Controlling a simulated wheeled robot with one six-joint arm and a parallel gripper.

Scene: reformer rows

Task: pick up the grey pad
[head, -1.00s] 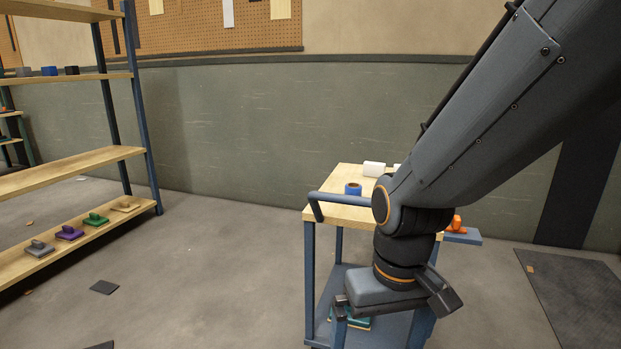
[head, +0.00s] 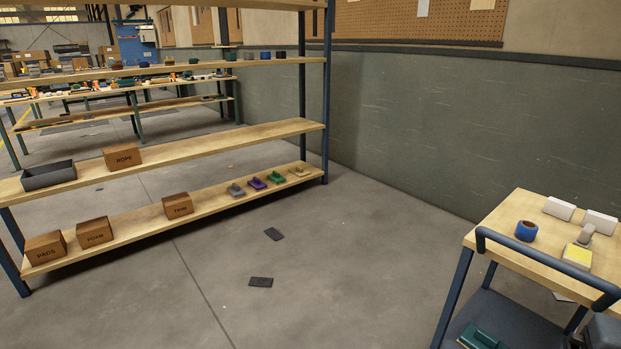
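The grey pad (head: 236,190), a small flat block with a raised grip on top, lies on the bottom board of the shelf rack (head: 215,205). It is the leftmost in a row of similar pads, beside the purple pad (head: 257,183). Nothing covers it. No gripper is near it. A dark part is cut off at the lower right corner of the head view; I cannot tell what it is. My gripper's fingertips do not show.
Further right are a green pad (head: 277,177) and a tan pad (head: 299,171). Left stands the TRIM box (head: 177,204). Two dark flat pieces (head: 274,234) (head: 261,282) lie on the otherwise open floor. A cart (head: 500,243) with a blue roll (head: 526,231) stands right.

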